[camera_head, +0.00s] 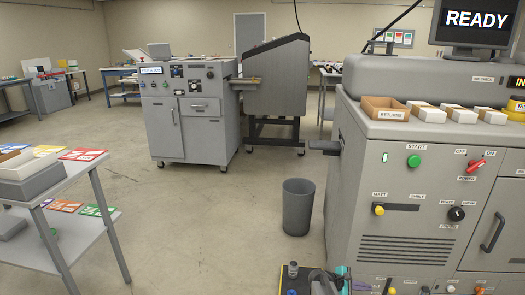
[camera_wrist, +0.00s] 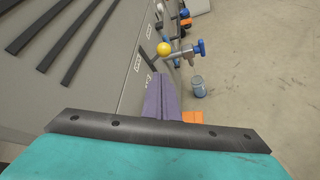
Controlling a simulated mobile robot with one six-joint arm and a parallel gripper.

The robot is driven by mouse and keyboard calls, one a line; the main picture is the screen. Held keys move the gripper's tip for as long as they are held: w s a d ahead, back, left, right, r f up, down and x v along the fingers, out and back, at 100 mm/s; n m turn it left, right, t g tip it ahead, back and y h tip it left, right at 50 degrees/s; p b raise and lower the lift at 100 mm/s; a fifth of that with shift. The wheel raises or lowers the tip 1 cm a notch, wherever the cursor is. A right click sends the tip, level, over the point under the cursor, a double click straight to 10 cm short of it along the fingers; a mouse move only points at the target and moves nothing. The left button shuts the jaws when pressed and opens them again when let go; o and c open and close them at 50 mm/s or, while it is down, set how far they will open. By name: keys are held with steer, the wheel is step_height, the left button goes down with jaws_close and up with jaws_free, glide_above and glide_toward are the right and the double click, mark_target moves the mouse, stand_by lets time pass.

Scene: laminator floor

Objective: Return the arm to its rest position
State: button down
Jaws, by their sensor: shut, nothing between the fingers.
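My gripper (camera_wrist: 160,97) shows in the wrist view as two purple fingers pressed together beyond a dark bar and a teal housing. It is shut and empty. It points along the grey front panel of a machine, close beside it. In the head view, parts of my arm (camera_head: 322,284) with a teal piece show at the bottom edge, in front of the large grey machine (camera_head: 400,240) on the right.
The large machine carries knobs, a red switch (camera_head: 475,166) and a returns tray (camera_head: 385,107). A grey bin (camera_head: 298,207) stands left of it. A table (camera_head: 60,190) with coloured cards stands at left. In the wrist view, a yellow knob (camera_wrist: 164,48) and blue valve (camera_wrist: 199,47) lie beyond the fingers. Mid-floor is open.

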steer(key=s+a+f+m+g+y+p, duration=0.25)
steer(key=s+a+p, duration=0.4)
steer(key=s, duration=0.75)
steer(key=s+a+f+m+g+y+p, duration=0.1)
steer(key=s+a+g+y+p, duration=0.2)
steer(key=s+a, duration=0.8)
steer(key=s+a+r+m+y+p, duration=0.1)
steer(key=s+a+m+y, duration=0.2)
steer(key=s+a, duration=0.3)
steer(key=s+a+r+m+g+y+p, duration=0.1)
steer(key=s+a+m+y, duration=0.3)
steer(key=s+a, duration=0.3)
steer(key=s+m, duration=0.1)
steer(key=s, duration=0.4)
steer(key=shift+m+p, duration=0.35)
steer(key=shift+p, duration=0.05)
steer(key=shift+s, duration=0.1)
